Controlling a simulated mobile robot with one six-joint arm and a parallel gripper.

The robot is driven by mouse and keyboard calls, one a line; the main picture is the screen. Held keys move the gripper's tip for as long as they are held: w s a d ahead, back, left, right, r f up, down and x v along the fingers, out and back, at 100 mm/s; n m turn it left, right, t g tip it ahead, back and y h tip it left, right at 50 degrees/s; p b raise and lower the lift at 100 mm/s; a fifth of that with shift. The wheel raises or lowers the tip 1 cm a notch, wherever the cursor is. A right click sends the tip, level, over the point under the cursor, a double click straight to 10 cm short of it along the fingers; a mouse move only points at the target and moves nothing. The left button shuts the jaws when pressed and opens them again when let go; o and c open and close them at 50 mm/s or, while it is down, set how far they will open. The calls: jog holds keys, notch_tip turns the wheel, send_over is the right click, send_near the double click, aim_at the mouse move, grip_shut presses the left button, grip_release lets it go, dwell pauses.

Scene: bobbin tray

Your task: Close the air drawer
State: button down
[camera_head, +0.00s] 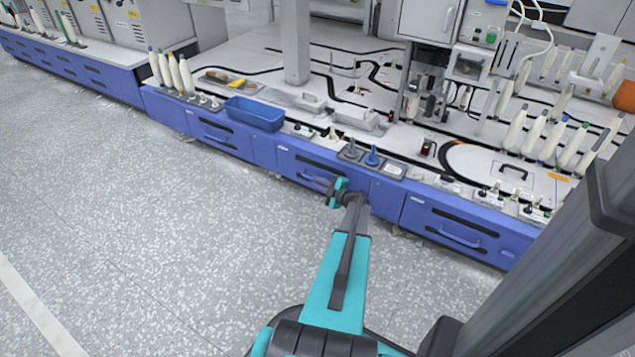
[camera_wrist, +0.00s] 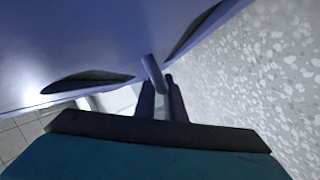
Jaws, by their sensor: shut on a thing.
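A blue drawer front (camera_head: 292,166) with dark slots is in the middle of the long bench in the head view. My gripper (camera_head: 333,190) is at the right part of this front, by its handle (camera_head: 312,178). In the wrist view the blue front (camera_wrist: 75,40) fills the upper left, and the handle bar (camera_wrist: 153,70) runs down to the fingers of my gripper (camera_wrist: 163,95), which are shut on it. My arm hides part of the front in the head view. I cannot tell how far the drawer stands out, and its label is too small to read.
Another blue drawer (camera_head: 462,232) with a handle lies to the right, and one (camera_head: 218,136) to the left. A blue bin (camera_head: 254,113) and white bobbins (camera_head: 186,74) stand on the bench top. The speckled floor (camera_head: 150,230) in front is clear.

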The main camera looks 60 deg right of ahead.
jog(key=shift+d+r, duration=0.1)
jog(key=shift+d, duration=0.25)
jog(key=c, duration=2.1)
grip_release()
jog(key=shift+a, duration=0.1)
jog(key=shift+s+a+r, duration=0.15)
jog(key=shift+s+a, duration=0.05)
jog(key=shift+s, duration=0.3)
jog(key=p+v, duration=0.4)
jog(key=v, duration=0.8)
jog(key=shift+s+a, duration=0.2)
jog(key=shift+s, duration=0.1)
